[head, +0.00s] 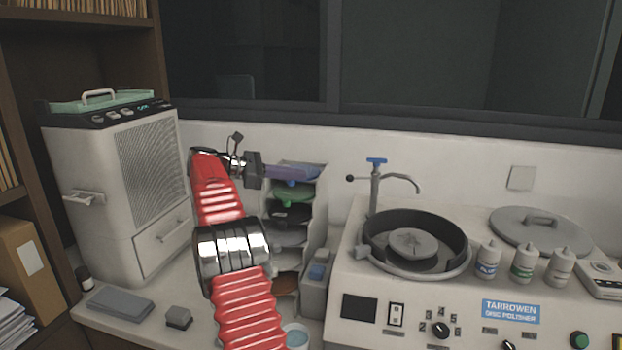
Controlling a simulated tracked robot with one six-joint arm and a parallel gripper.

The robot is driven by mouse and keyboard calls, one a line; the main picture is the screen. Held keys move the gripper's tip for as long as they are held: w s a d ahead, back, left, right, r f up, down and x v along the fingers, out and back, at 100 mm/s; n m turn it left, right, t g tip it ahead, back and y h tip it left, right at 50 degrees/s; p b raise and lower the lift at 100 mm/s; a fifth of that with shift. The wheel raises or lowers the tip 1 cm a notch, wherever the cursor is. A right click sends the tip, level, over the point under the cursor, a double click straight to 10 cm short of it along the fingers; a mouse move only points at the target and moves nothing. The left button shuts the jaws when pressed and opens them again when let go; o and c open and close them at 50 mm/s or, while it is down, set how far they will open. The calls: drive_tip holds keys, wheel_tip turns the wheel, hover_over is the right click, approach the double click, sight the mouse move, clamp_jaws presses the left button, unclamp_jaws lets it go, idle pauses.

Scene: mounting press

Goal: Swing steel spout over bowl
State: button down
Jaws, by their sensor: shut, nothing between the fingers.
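The steel spout (400,178) curves right from the top of an upright tap post with a blue handle and a small black-knobbed lever on its left. The post stands at the bowl's back left. The spout's tip shows above the far rim of the dark round bowl (460,238); how far it reaches over the bowl is hard to tell. A grey disc lies inside the bowl. My gripper (287,173) is shut and empty, pointing right, left of the tap and apart from it. It overlaps the rack behind, so its fingertips are hard to make out.
A rack (312,215) of coloured discs stands behind my gripper. The polisher (430,305) carries several bottles (522,262) and a grey lid (545,235) right of the bowl. A white machine (110,190) stands at left. The space between gripper and tap looks clear.

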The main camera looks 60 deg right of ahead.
drive_tip(key=w+a+f+m+t+y, duration=0.2)
drive_tip(key=a+t, duration=0.8)
drive_tip(key=a, duration=2.1)
drive_tip(key=s+a+f+m+t+y, duration=0.1)
drive_tip(key=s+a+f+t+y, duration=0.1)
drive_tip(key=a, duration=0.7)
drive_tip(key=s+a+f+m+t+y, duration=0.2)
drive_tip(key=s+a+f+y, duration=0.2)
drive_tip(key=s+a+f, duration=0.2)
drive_tip(key=s+a+f+m+t+y, duration=0.2)
drive_tip(key=s+a, duration=0.5)
drive_tip(key=a, duration=0.6)
wheel_tip(320, 180, down, 2)
drive_tip(key=shift+a+y, duration=0.4)
drive_tip(key=shift+y, duration=0.1)
drive_tip(key=shift+s, duration=0.1)
